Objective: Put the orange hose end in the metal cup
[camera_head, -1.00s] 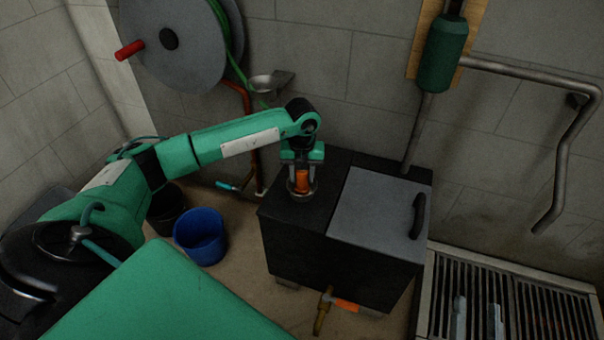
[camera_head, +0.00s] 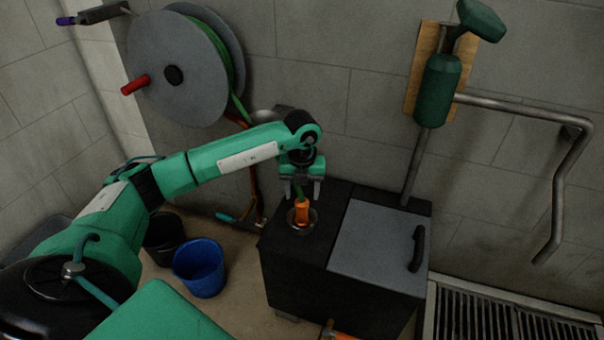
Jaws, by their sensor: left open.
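The orange hose end (camera_head: 302,212) stands roughly upright inside a round metal-rimmed cup (camera_head: 313,222) in the top of the black box. A short green piece shows above it. My left gripper (camera_head: 301,190) is open just above the hose end, with its fingers apart on either side and clear of the orange part. How deep the hose end sits in the cup cannot be told. My right gripper is out of view.
The black box (camera_head: 300,280) has a grey lid (camera_head: 374,243) with a black handle. A hose reel (camera_head: 172,70) hangs on the wall. A blue bucket (camera_head: 200,268) stands on the floor. A bent pipe (camera_head: 520,105) runs right; a grate (camera_head: 490,318) lies below.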

